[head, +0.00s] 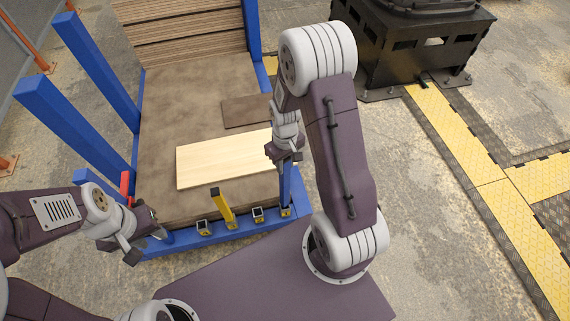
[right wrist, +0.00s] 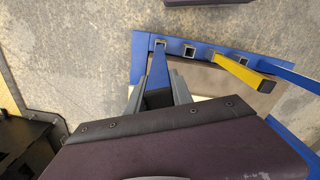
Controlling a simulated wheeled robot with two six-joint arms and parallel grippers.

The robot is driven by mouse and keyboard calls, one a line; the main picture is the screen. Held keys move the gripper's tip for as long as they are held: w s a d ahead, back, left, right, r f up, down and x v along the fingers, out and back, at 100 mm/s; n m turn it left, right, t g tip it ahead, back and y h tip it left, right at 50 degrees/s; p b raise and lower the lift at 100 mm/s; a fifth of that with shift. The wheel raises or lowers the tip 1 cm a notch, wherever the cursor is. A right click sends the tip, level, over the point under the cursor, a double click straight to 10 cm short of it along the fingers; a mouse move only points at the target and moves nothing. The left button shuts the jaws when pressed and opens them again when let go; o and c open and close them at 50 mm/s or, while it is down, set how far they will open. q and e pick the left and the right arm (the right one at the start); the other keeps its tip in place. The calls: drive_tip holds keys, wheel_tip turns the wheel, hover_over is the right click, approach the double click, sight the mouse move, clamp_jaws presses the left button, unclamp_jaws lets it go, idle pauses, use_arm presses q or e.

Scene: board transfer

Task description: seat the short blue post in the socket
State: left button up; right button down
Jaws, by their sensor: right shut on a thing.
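My right gripper (head: 284,158) is shut on the short blue post (head: 286,185), which hangs down from the fingers, roughly upright. Its lower end meets or overlaps the rightmost socket (head: 285,211) on the blue front rail. In the right wrist view the blue post (right wrist: 158,75) runs between the fingers (right wrist: 160,92) toward the end socket (right wrist: 160,43). I cannot tell whether its tip is inside the socket or just above it. My left gripper (head: 144,243) is open and empty, left of the rail.
A pale board (head: 210,163) and a brown board (head: 243,111) lie on the platform. Tall blue posts (head: 95,70) and a red piece (head: 125,184) stand at the left.

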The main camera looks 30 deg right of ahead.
drive_tip(key=shift+f, duration=0.6)
drive_tip(key=c, duration=1.1)
unclamp_jaws()
drive_tip(key=shift+r, duration=0.1)
